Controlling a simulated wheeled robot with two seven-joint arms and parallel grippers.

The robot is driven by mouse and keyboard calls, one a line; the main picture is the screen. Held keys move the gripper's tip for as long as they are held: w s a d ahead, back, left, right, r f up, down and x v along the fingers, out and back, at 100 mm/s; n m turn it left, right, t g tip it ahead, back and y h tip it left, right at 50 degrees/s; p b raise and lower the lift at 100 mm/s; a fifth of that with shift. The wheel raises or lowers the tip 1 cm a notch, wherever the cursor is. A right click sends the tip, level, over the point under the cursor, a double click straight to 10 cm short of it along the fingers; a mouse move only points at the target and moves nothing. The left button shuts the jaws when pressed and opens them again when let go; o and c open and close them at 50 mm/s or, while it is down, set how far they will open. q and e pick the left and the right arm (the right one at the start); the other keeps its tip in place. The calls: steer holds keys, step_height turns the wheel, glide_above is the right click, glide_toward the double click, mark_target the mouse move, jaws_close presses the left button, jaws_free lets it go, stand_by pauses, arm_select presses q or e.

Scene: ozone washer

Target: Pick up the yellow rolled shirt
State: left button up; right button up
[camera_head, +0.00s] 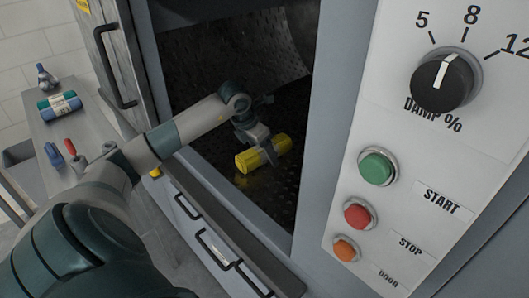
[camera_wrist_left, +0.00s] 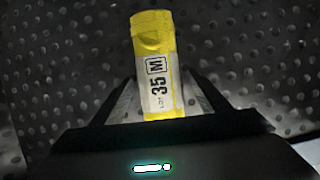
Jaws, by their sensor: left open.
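The yellow rolled shirt (camera_head: 250,161) lies on the dark perforated floor inside the washer's opening. In the left wrist view the yellow rolled shirt (camera_wrist_left: 152,40) points away from me, with a white label reading "35 M" facing up. My left gripper (camera_head: 268,152) reaches into the opening from the left and is at the shirt. In the left wrist view my left gripper (camera_wrist_left: 160,92) is open, with one finger on each side of the shirt's near end. I cannot tell whether the fingers touch it. My right gripper is not in view.
The washer's control panel (camera_head: 400,140) with a dial and several buttons stands to the right of the opening. A grey side table (camera_head: 90,125) at the left holds a teal and blue roll (camera_head: 60,105) and small bottles. Drawers with handles sit below the opening.

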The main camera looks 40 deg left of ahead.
arm_select(q)
steer(key=c, duration=1.3)
steer(key=shift+r, duration=0.1)
